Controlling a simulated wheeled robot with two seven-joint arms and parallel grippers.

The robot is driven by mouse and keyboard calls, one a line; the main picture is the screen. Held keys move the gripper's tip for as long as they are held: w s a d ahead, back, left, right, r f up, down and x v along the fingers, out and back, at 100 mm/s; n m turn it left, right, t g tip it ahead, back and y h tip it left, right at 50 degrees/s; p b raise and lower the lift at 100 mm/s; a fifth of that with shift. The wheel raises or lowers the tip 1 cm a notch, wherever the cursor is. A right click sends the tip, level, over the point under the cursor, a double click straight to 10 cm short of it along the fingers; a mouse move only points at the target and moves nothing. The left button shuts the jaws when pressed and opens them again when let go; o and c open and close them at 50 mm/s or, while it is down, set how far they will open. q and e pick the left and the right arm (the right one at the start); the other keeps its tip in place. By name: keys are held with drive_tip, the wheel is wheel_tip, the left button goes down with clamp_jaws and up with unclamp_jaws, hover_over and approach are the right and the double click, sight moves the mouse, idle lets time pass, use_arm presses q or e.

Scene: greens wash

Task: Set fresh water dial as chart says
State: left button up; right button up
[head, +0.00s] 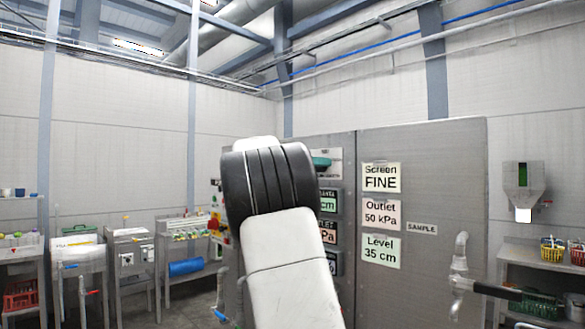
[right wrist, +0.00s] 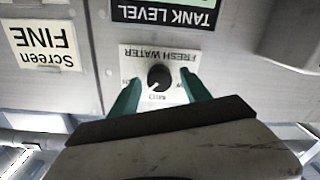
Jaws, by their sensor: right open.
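The fresh water dial (right wrist: 158,77) is a round black knob on a white plate marked FRESH WATER, upside down in the right wrist view. Its pointer is too small to read surely. My right gripper (right wrist: 160,80) is open, with one teal finger on each side of the knob; I cannot tell whether they touch it. In the head view my right arm hides the dial, and a bit of teal finger shows at the panel. The chart is three notes: Screen FINE (head: 380,178), Outlet 50 kPa (head: 380,213) and Level 35 cm (head: 380,250). My left gripper is out of view.
A TANK LEVEL label (right wrist: 165,12) sits beside the dial plate. Partly hidden displays (head: 328,202) line the grey cabinet (head: 440,160). A pipe tap (head: 460,262) marked SAMPLE juts out at the right. Side tables (head: 130,240) stand at the left wall.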

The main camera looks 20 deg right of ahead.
drive_tip(key=shift+w+d, duration=0.1)
drive_tip(key=shift+d, duration=0.1)
clamp_jaws()
idle(0.3)
drive_tip(key=n, duration=0.8)
drive_tip(key=shift+n, duration=0.3)
idle(0.3)
